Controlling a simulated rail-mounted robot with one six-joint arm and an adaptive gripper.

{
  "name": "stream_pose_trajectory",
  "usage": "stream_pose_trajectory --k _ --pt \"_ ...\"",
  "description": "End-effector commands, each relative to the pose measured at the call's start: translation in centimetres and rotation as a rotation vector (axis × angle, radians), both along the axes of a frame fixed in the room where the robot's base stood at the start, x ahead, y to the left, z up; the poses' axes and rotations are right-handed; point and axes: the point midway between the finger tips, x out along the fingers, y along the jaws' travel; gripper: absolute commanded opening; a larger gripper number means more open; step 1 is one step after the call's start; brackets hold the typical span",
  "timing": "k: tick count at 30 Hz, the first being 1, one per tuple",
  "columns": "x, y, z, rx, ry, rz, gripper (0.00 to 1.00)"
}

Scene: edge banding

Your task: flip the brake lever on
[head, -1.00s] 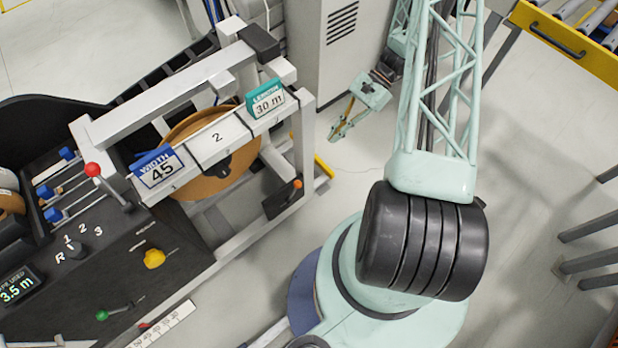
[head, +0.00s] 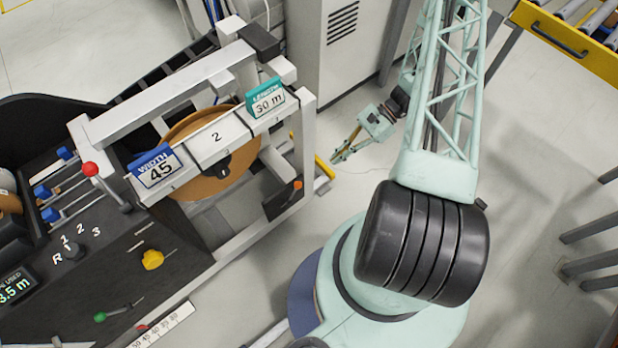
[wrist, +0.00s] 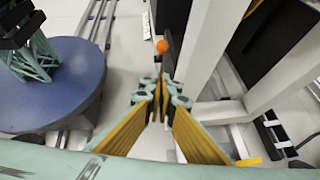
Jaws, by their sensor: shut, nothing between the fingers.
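A lever with an orange ball knob (head: 298,185) stands on a dark plate low on the right post of the reel frame; I take it to be the brake lever, though I can read no label on it. In the wrist view the orange knob (wrist: 162,46) shows just beyond my fingertips, with its thin rod pointing toward them. My gripper (head: 335,158) is to the upper right of the knob in the head view, with a gap between. In the wrist view my gripper (wrist: 158,88) has its yellow fingers together and empty. I cannot tell the depth to the knob.
The pale metal frame (head: 300,125) holds a brown reel (head: 207,155). A yellow bar (head: 325,169) sits near my gripper. A grey cabinet (head: 340,60) stands behind.

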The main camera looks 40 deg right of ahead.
Motion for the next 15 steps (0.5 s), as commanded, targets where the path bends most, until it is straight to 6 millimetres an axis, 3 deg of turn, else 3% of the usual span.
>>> stream_pose_trajectory --k 15 --pt "0.1 1.6 -1.1 0.000 0.000 0.001 0.00"
